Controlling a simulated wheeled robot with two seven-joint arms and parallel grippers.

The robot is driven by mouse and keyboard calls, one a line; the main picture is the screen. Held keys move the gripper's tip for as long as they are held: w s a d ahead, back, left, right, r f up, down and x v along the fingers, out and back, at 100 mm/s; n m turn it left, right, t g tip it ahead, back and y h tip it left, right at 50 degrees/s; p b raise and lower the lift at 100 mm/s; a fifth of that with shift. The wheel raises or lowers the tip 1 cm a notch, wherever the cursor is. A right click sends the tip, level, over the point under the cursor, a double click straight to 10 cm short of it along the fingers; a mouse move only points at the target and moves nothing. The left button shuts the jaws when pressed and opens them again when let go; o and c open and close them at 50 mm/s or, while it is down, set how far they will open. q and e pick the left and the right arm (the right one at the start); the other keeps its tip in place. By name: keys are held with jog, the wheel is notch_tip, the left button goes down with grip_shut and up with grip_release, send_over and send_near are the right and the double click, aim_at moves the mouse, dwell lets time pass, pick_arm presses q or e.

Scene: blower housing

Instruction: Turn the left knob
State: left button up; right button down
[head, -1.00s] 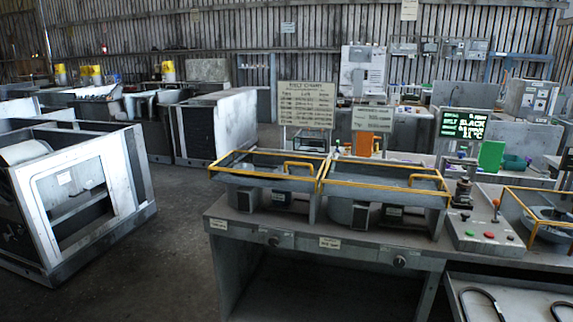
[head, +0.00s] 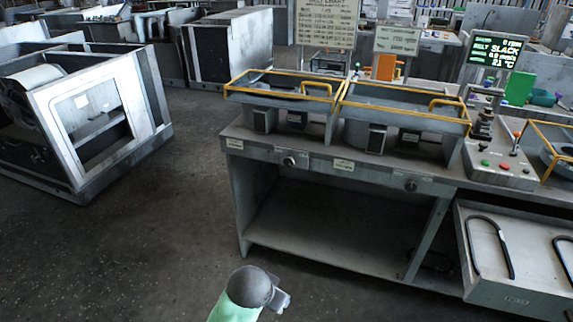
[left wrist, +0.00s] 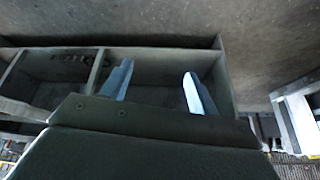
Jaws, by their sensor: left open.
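The left knob (head: 289,161) is a small round dial on the left part of the bench's front panel, between two small labels. A second, right knob (head: 411,185) sits further along the same panel. My left gripper (left wrist: 156,72) shows in the left wrist view with two pale blue fingers apart and nothing between them. It faces the open bay under the bench, apart from the knobs. No knob can be made out in that view. A grey and green part of my arm shows at the bottom of the head view. My right gripper is not in view.
The bench (head: 240,205) carries yellow-railed housings (head: 280,88) above the panel. An open drawer-like tray (head: 510,290) juts out at the right. A metal frame cabinet (head: 110,125) stands at the left. The floor before the bench is clear.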

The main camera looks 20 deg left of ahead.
pick_arm(q)
jog(key=w+a+r+t+y, duration=0.1)
jog(key=w+a+r+t, duration=0.15)
jog(key=w, duration=0.65)
jog(key=w+a+r+t+y, duration=0.15)
jog(key=w+a, duration=0.25)
jog(key=w, duration=0.4)
jog(key=w+a+r+t+y, duration=0.1)
jog(key=w+a+r, duration=0.15)
jog(key=w, duration=0.65)
jog(key=t+h, duration=0.3)
jog(key=t, duration=0.5)
send_near(288, 163)
jog(key=w, duration=0.2)
jog(key=w+p, duration=0.1)
jog(key=w, duration=0.3)
jog(key=shift+d+r, duration=0.1)
jog(key=shift+r, duration=0.3)
jog(key=shift+w+f+p, duration=0.15)
jog(key=shift+w+p, duration=0.2)
jog(key=shift+w, duration=0.75)
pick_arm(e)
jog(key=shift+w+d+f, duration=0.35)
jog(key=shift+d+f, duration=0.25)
pick_arm(q)
jog(key=shift+c, duration=0.2)
